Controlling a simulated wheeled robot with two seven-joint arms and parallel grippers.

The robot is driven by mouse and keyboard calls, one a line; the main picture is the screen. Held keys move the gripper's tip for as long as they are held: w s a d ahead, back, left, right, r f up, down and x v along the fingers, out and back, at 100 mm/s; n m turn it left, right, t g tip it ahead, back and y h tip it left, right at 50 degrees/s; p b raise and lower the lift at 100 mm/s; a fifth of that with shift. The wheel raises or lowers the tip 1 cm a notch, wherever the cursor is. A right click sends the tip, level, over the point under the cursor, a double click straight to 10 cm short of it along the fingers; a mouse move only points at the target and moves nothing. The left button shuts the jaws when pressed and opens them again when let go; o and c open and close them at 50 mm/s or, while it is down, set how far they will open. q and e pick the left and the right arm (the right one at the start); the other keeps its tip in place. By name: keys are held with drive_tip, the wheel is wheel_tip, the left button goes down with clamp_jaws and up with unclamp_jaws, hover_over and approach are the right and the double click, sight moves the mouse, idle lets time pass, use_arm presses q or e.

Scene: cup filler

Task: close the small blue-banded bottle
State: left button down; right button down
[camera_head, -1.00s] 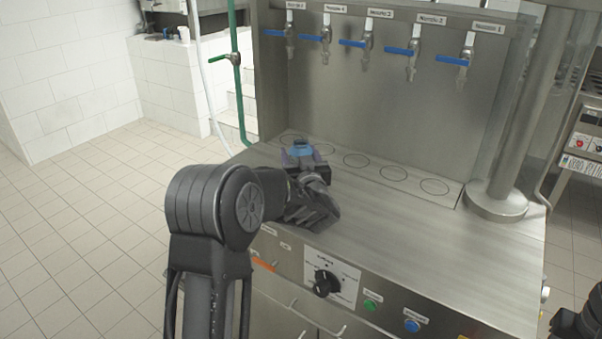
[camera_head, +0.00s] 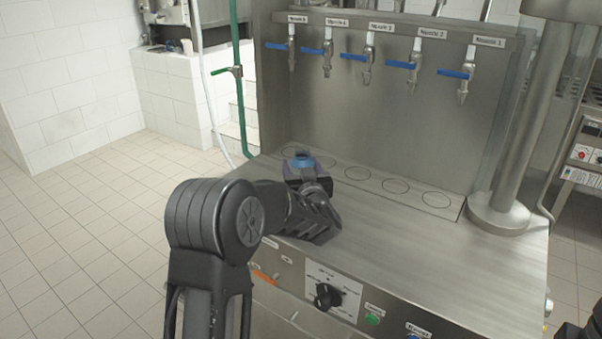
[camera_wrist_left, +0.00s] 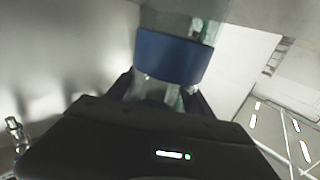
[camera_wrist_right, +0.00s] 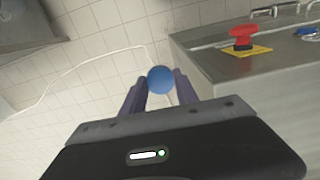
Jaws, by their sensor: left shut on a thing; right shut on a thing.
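The small bottle (camera_wrist_left: 172,55) shows in the left wrist view as a clear body with a wide blue band. My left gripper (camera_head: 305,176) is shut around it above the steel counter, near the back-left ring marks. In the head view the bottle (camera_head: 302,161) shows only as a small blue patch above the jaws, and its mouth cannot be made out. My right gripper (camera_wrist_right: 160,92) is shut on a round blue cap (camera_wrist_right: 160,79), apart from the bottle. In the head view only a dark part of my right arm shows at the bottom right edge.
A row of blue-handled nozzles (camera_head: 367,58) hangs on the steel back panel. A thick steel column (camera_head: 530,130) stands at the counter's right. The counter (camera_head: 400,235) is clear in the middle. A red button (camera_wrist_right: 243,36) on yellow shows in the right wrist view.

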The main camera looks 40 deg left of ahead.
use_arm(q)
wheel_tip(320, 180, up, 10)
drive_tip(key=shift+f, duration=0.1)
use_arm(e)
drive_tip(key=shift+f, duration=0.15)
idle(0.5)
use_arm(q)
drive_tip(key=c, duration=1)
unclamp_jaws()
clamp_jaws()
